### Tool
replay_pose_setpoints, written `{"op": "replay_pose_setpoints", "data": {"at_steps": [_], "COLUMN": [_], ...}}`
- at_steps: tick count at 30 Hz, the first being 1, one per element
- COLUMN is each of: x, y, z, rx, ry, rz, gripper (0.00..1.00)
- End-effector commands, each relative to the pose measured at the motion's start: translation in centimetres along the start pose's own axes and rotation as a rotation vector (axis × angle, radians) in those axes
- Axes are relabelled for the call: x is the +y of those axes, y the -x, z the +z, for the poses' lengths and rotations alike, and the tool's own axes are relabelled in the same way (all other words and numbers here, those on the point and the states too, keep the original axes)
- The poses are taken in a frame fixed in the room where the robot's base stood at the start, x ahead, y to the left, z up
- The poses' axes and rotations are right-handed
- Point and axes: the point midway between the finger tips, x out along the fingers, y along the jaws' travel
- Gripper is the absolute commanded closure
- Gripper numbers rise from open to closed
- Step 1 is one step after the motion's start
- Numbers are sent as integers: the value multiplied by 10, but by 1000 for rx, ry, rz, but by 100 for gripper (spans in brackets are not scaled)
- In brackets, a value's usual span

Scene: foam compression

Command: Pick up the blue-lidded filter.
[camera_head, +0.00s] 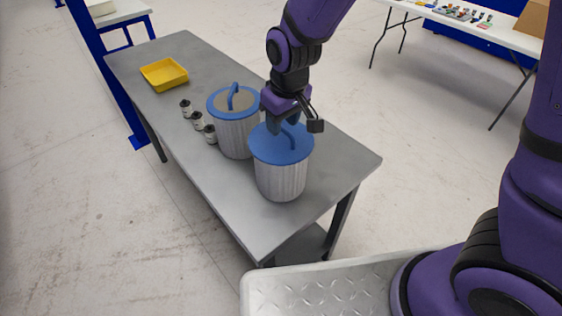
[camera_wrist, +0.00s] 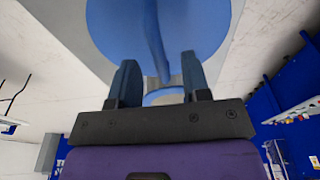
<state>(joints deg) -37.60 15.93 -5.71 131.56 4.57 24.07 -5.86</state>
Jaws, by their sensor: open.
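The blue-lidded filter (camera_head: 281,178) stands upright on the grey table, with a pleated pale body and a solid blue lid with a raised blue handle. A second filter (camera_head: 237,138) stands just behind it to the left, with a blue rim, grey top and blue handle. My gripper (camera_head: 284,126) is over the front filter's lid, at its handle. In the wrist view, my gripper (camera_wrist: 158,68) is open, its two dark fingers apart over the blue lid (camera_wrist: 205,28). The handle (camera_wrist: 154,38) runs toward the gap between them. Whether the fingers touch it I cannot tell.
Several small dark-and-silver cylinders (camera_head: 197,120) stand left of the rear filter on the table (camera_head: 205,191). A yellow tray (camera_head: 164,74) lies at the table's far end. The table's near right corner is clear. Another table (camera_head: 470,27) with small items stands at the back right.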

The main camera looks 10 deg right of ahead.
Motion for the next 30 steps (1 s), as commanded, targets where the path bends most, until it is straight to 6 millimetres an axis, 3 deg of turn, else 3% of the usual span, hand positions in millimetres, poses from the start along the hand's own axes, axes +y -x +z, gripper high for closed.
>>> {"op": "replay_pose_setpoints", "data": {"at_steps": [4, 9, 30], "x": [0, 0, 0], "y": [-19, -29, -33], "z": [-1, -1, -1], "rx": [-3, 0, 1], "ry": [0, 0, 0], "rz": [1, 1, 2], "gripper": [57, 57, 57]}}
